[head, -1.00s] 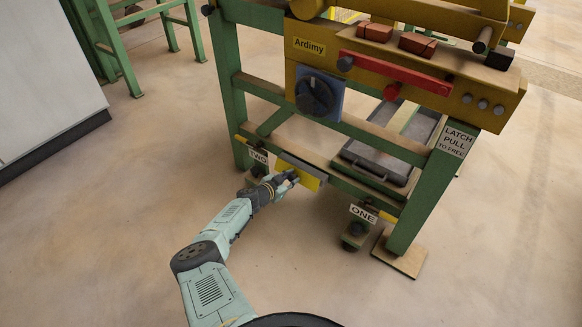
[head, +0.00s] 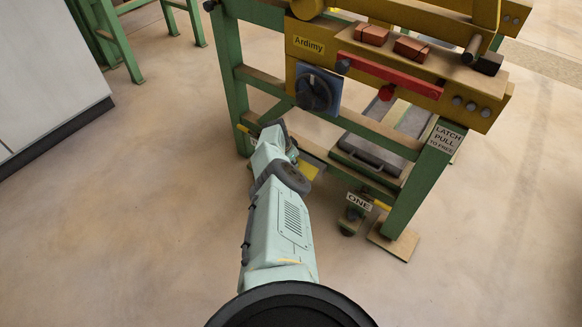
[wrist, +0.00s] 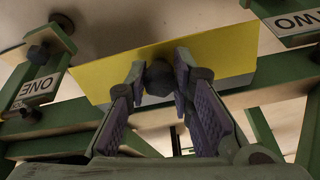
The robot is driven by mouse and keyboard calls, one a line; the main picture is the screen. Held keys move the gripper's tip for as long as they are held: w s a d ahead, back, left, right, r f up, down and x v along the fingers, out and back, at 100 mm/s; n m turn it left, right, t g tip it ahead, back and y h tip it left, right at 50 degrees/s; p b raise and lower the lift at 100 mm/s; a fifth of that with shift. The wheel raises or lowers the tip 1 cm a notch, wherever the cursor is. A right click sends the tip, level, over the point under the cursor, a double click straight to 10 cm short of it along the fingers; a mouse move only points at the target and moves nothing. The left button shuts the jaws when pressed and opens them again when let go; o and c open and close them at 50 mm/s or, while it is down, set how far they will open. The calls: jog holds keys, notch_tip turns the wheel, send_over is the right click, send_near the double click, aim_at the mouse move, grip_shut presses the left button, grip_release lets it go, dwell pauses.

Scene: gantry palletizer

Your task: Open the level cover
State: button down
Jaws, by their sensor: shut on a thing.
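The level cover looks to be the yellow plate with a grey lower strip (wrist: 222,50) in the wrist view, with a dark round knob (wrist: 158,80) on it. My gripper (wrist: 160,73) has its two fingers closed on either side of the knob. In the head view only a small yellow piece of the cover (head: 308,170) shows beside my arm, low on the green frame. My arm hides the gripper and the rest of the cover there. I cannot tell how far the cover is tilted.
The green frame (head: 400,205) carries a yellow beam with a red bar (head: 390,73) and a dark dial (head: 314,92) above. A sign "ONE" (head: 359,202) and a foot stand right of the cover. Floor at the left is clear up to a grey cabinet (head: 45,75).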

jog(key=shift+w+d+g+y+b, duration=0.35)
jog(key=shift+g+b, duration=0.25)
jog(key=shift+b, duration=1.95)
jog(key=shift+r+y+b, duration=0.25)
jog(key=shift+r+b, duration=0.05)
jog(key=shift+b, duration=0.7)
jog(key=shift+r+g, duration=0.2)
jog(key=shift+g, duration=0.1)
jog(key=c, duration=1.4)
grip_release()
jog(key=shift+a, duration=0.1)
jog(key=shift+s+a+r+p, duration=0.1)
jog(key=shift+p, duration=1.1)
jog(key=p, duration=0.3)
jog(key=shift+s, duration=0.1)
